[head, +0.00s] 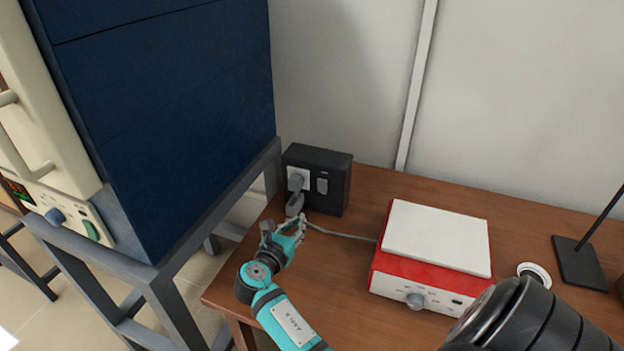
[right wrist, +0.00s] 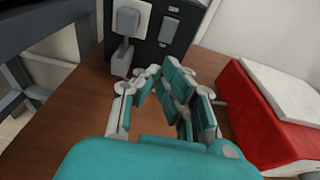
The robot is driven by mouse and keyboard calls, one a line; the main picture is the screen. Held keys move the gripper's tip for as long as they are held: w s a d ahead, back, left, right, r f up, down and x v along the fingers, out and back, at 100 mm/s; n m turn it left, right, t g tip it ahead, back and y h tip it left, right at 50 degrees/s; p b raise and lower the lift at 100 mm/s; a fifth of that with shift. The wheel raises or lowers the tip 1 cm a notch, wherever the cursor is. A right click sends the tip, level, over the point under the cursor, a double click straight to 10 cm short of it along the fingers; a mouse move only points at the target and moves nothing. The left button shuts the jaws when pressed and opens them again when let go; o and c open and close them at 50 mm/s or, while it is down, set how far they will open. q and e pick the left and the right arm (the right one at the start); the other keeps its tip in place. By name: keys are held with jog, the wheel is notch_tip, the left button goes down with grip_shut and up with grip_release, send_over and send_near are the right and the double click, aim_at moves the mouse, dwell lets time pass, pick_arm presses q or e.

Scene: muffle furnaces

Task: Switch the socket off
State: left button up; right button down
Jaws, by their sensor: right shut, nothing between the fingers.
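The socket is a black box (head: 337,178) on the back left of the wooden table, near the wall. Its front has a white outlet with a grey plug (head: 296,183) in it, and a grey rocker switch (head: 322,186) to the right. In the right wrist view, the switch (right wrist: 168,30) is just beyond my fingertips; its on or off position is unclear. My teal right gripper (head: 298,226) is shut and empty, in front of the socket and apart from it. It also shows in the right wrist view (right wrist: 162,76). My left gripper is not in view.
A red and white hotplate-like device (head: 430,278) stands right of my right gripper, with a grey cable (head: 340,235) running from it towards the plug. A large blue furnace (head: 165,110) on a grey stand is at left. A black stand base (head: 580,263) is at far right.

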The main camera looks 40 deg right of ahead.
send_near(319, 187)
jog(key=f, duration=0.1)
jog(key=x, duration=0.3)
jog(key=p+x, duration=0.1)
jog(key=x, duration=0.1)
jog(key=shift+w+d+r, duration=0.15)
jog(key=shift+d+r, duration=0.15)
jog(key=shift+d, duration=0.1)
jog(key=shift+w+d, duration=0.2)
jog(key=shift+d, duration=0.15)
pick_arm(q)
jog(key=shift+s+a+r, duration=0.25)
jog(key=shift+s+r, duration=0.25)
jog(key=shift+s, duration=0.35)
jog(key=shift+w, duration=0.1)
